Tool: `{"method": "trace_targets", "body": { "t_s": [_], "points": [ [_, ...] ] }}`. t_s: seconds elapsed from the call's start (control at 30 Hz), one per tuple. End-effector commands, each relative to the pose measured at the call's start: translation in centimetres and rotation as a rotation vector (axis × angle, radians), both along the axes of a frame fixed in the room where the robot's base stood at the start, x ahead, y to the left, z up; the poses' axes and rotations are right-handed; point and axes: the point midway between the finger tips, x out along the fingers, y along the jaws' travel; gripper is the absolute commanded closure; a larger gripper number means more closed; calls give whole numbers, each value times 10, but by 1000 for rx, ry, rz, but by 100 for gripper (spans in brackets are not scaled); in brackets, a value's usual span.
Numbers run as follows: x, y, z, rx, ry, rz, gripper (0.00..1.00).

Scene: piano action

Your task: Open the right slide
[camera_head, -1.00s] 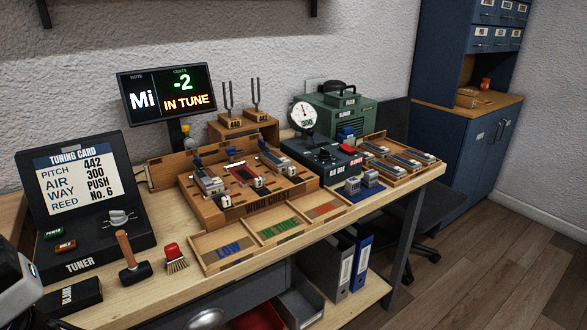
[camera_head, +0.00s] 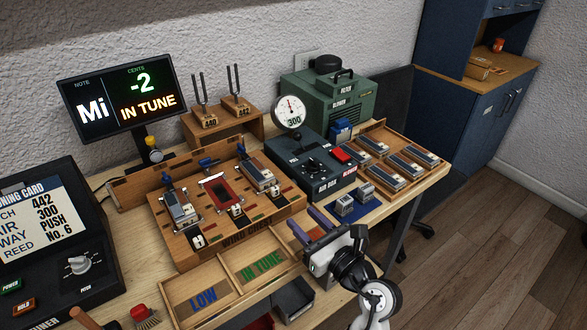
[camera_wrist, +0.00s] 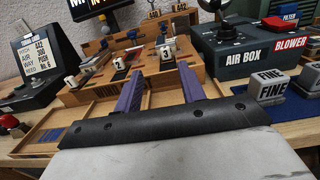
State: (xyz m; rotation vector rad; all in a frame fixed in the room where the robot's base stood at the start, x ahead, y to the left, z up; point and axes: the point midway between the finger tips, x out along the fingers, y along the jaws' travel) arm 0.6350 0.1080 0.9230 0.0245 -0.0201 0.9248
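The wooden wind chest (camera_head: 215,245) stands mid-bench with three white-capped slide knobs along its front. The right slide's knob (camera_head: 273,189) sits in front of a metal reed block (camera_head: 262,176); in the wrist view this knob (camera_wrist: 166,55) carries a 3. My gripper (camera_head: 303,216) is open and empty, its two purple fingers pointing toward the chest from its front right. In the wrist view, the right knob lies beyond the fingertips (camera_wrist: 161,68) and roughly between them, apart from both. How far the slide is pulled out is too small to tell.
The LOW tray (camera_head: 200,298) and IN TUNE tray (camera_head: 262,262) lie in front of the chest; a third tray is partly behind my gripper. The air box (camera_head: 315,172) and a blue mat with two grey blocks (camera_head: 355,207) are to the right. A display (camera_head: 120,97) reads IN TUNE.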

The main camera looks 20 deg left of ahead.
Motion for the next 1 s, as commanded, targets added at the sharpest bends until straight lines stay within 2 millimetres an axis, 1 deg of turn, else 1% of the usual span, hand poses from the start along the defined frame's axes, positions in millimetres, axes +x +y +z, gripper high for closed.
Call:
{"method": "trace_targets", "body": {
  "t_s": [0.07,0.17,0.27,0.5,0.7,0.83,1.0],
  "points": [
    [2,-5,-6,-30,9,-16,60],
    [8,1,-7,-35,11,-17,60],
    [17,15,-5,-33,9,-15,60],
    [49,56,-4,-31,9,-13,60],
    [71,85,-5,-31,9,-14,60],
    [81,97,-5,-30,8,-15,60],
    [86,103,-7,-30,8,-17,60]
  ]
}}
